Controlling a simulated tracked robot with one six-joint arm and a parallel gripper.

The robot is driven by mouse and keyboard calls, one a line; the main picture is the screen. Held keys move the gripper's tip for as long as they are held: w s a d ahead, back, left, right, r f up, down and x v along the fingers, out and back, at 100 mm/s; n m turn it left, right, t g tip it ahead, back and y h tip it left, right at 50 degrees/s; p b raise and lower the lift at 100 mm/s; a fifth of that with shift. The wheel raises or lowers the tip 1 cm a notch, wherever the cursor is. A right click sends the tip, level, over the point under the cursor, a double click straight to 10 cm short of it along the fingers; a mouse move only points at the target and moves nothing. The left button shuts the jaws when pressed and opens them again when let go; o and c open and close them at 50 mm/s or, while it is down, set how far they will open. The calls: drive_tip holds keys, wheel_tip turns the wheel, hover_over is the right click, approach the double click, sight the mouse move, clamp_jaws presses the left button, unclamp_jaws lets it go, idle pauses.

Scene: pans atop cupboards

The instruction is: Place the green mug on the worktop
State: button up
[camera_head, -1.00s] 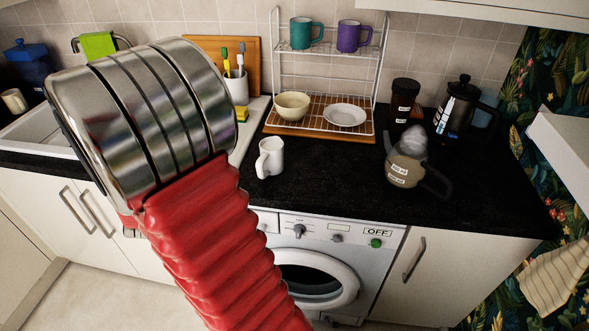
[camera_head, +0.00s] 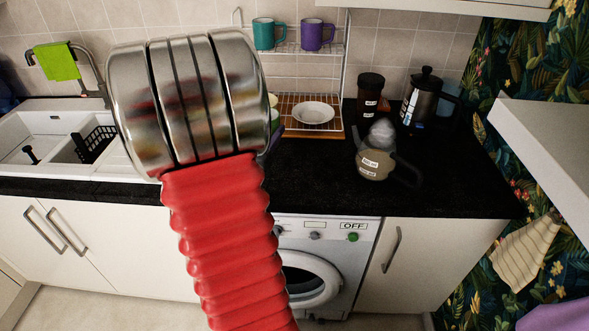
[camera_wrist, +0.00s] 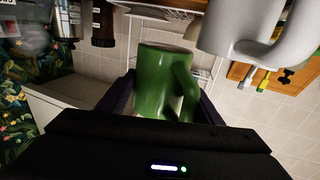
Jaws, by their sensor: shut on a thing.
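The green mug (camera_wrist: 152,72) is between the dark fingers of my gripper (camera_wrist: 165,92) in the wrist view. My gripper is shut on it, and its handle faces right there. In the head view my red and silver arm hides the mug and nearly all of the gripper; a dark purple bit that looks like a finger shows at the arm's right edge. The black worktop (camera_head: 330,182) runs behind and right of the arm. I cannot tell whether the mug touches it.
A large pale mug (camera_wrist: 245,30) is close beside the green mug in the wrist view. A wire rack (camera_head: 346,70) holds a teal mug (camera_head: 264,34), a purple mug (camera_head: 317,36) and a plate (camera_head: 313,112). A kettle (camera_head: 374,164) and cafetière (camera_head: 420,100) stand right. The worktop's front middle is clear.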

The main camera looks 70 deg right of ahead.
drive_tip(key=shift+m+g, duration=0.5)
drive_tip(key=shift+g, duration=0.3)
drive_tip(key=s, duration=0.2)
drive_tip(key=s+d, duration=0.1)
drive_tip(key=s, duration=0.1)
drive_tip(key=shift+s, duration=0.15)
drive_tip(key=shift+f, duration=2.9)
drive_tip(key=shift+f, duration=2.1)
drive_tip(key=o, duration=1.3)
drive_tip(key=shift+f, duration=0.1)
drive_tip(key=shift+c, duration=0.2)
